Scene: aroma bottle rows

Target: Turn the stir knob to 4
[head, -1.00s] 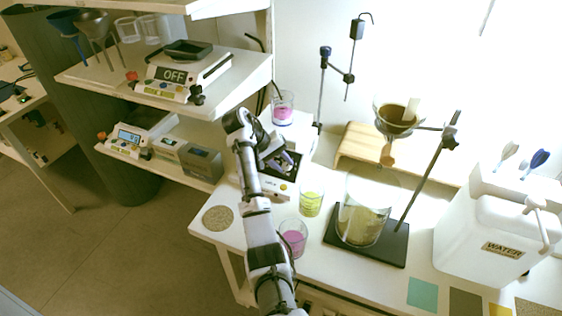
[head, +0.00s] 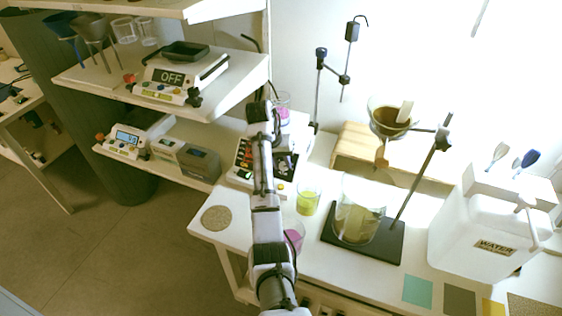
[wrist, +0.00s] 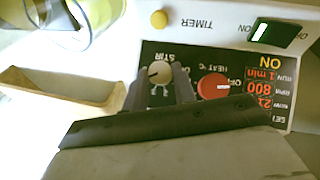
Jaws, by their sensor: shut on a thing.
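The stir knob (wrist: 160,73) is a small beige dial beside the STIR label on the black panel of the stirrer (wrist: 185,60) in the wrist view. My gripper (wrist: 162,80) is shut on it, one finger on each side. The small scale marks around the knob are too unclear to read its setting. The red heat knob (wrist: 213,87) sits just right of the fingers, apart from them. The lit red display (wrist: 262,88) reads 800 beside RPM. In the head view the stirrer panel (head: 243,158) shows left of my arm, which hides the knob and fingertips.
A yellow button (wrist: 159,19) by TIMER and a green ON switch (wrist: 275,33) lie along the stirrer's edge. Beakers of yellow liquid (head: 307,200) and pink liquid (head: 294,236) stand near my arm. A stand with a large beaker (head: 357,215) is to the right.

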